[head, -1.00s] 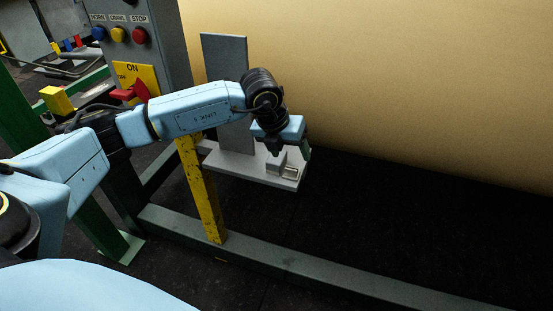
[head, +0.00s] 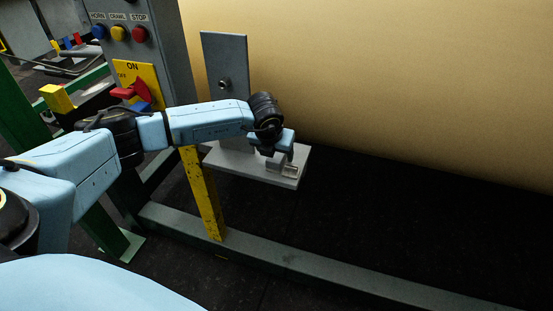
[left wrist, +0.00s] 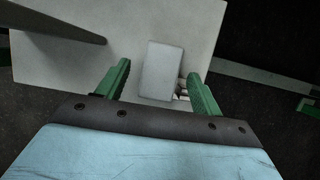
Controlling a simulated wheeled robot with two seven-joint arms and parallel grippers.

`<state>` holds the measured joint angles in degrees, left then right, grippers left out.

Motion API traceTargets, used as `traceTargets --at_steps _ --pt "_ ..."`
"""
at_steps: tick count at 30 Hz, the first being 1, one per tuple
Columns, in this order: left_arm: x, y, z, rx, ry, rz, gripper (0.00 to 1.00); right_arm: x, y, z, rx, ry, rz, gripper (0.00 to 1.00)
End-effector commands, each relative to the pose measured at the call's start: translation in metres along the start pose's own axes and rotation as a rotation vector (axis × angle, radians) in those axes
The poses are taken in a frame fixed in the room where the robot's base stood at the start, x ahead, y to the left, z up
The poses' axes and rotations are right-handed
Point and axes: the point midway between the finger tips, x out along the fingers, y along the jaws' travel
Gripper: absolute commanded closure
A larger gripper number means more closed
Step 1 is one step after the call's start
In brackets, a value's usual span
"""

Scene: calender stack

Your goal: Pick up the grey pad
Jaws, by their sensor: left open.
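The grey pad (left wrist: 163,68) is a small pale block on a light grey shelf (left wrist: 65,65), seen from above in the left wrist view. In the head view the pad is largely hidden by my left gripper (head: 283,155), which is low over the front right end of the shelf. My left gripper (left wrist: 158,70) is open. Its green fingers show on either side of the pad in the wrist view, with a gap on the left and a smaller one on the right. A small metal piece shows beside the pad's right edge. My right gripper is not in view.
An upright grey plate (head: 225,75) with a round fitting rises from the back of the shelf. A control box (head: 140,60) with buttons and a red switch stands left. A yellow post (head: 203,195) and grey floor beam (head: 300,262) are below. A large tan roll surface (head: 400,80) is behind.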

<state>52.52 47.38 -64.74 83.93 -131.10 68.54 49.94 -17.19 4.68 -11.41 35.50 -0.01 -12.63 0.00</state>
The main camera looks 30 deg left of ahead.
Motion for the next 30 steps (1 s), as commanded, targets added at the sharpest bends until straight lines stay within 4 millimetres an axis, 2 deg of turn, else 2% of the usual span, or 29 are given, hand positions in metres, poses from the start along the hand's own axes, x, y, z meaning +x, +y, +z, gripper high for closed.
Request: traceTargets --at_steps 3,6,14,26,30 --pt "0.016 0.000 0.000 -0.002 0.001 -0.001 0.34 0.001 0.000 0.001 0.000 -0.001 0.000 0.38" --pt "0.022 0.000 0.000 -0.001 0.001 0.000 0.34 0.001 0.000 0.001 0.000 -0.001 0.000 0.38" --pt "0.023 0.000 0.000 0.000 0.000 -0.001 0.35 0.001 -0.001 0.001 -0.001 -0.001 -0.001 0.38" --pt "0.022 0.000 0.000 -0.001 0.000 -0.001 0.87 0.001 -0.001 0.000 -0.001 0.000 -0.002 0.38" --pt "0.022 0.000 0.000 -0.001 0.000 -0.001 0.87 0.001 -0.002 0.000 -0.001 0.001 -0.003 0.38"
